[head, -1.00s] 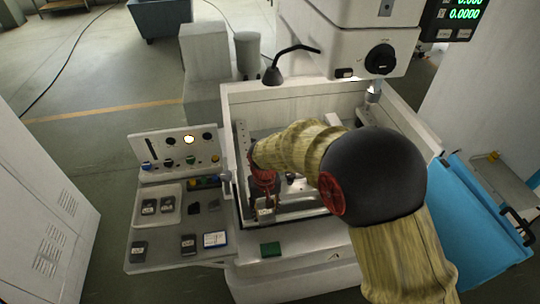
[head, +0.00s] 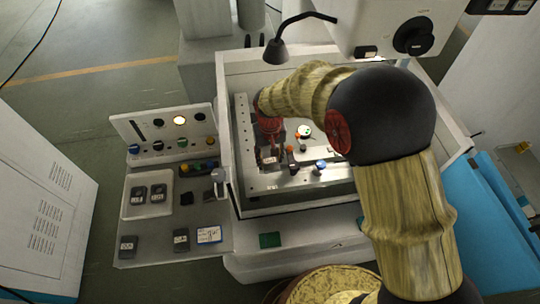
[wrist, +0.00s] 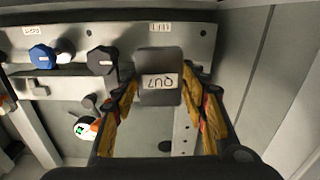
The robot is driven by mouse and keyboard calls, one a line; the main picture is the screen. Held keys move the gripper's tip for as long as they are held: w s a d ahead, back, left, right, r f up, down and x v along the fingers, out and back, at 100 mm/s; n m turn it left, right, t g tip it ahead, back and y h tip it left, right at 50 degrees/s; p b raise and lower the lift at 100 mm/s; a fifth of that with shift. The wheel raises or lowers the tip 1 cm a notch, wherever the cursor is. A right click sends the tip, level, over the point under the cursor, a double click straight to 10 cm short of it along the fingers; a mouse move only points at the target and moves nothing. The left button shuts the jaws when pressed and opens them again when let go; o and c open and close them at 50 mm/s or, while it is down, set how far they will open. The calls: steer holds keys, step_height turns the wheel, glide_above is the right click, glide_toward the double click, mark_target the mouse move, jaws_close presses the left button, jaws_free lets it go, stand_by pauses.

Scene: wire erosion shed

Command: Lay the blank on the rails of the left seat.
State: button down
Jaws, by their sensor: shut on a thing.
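The blank (wrist: 160,78) is a dark grey block with a white label, upside down in the wrist view. My gripper (wrist: 160,92) is shut on it, with orange-brown fingers at both sides. In the head view my red gripper (head: 268,140) holds the blank (head: 269,161) over the left part of the tank's work frame. In the wrist view a grey rail (wrist: 215,42) runs behind the blank, with a small upside-down label above it, too blurred to read surely. I cannot tell whether the blank touches the rails. The far part of the seat is hidden by the gripper.
A blue knob (wrist: 41,57) and a dark knob (wrist: 102,60) stand on the rail beside the blank. The tank wall (head: 228,135) rises at the left. A side shelf (head: 150,222) holds a white tray (head: 133,210) and loose blanks. A lamp (head: 276,50) hangs above.

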steer(key=shift+f+b, duration=1.85)
steer(key=shift+f, duration=1.5)
steer(key=shift+f, duration=0.3)
steer(key=c, duration=1.4)
jaws_free()
steer(key=o, duration=0.4)
steer(key=shift+o, duration=0.4)
steer(key=shift+f, duration=0.1)
step_height(320, 180, up, 12)
steer(key=shift+r, duration=0.1)
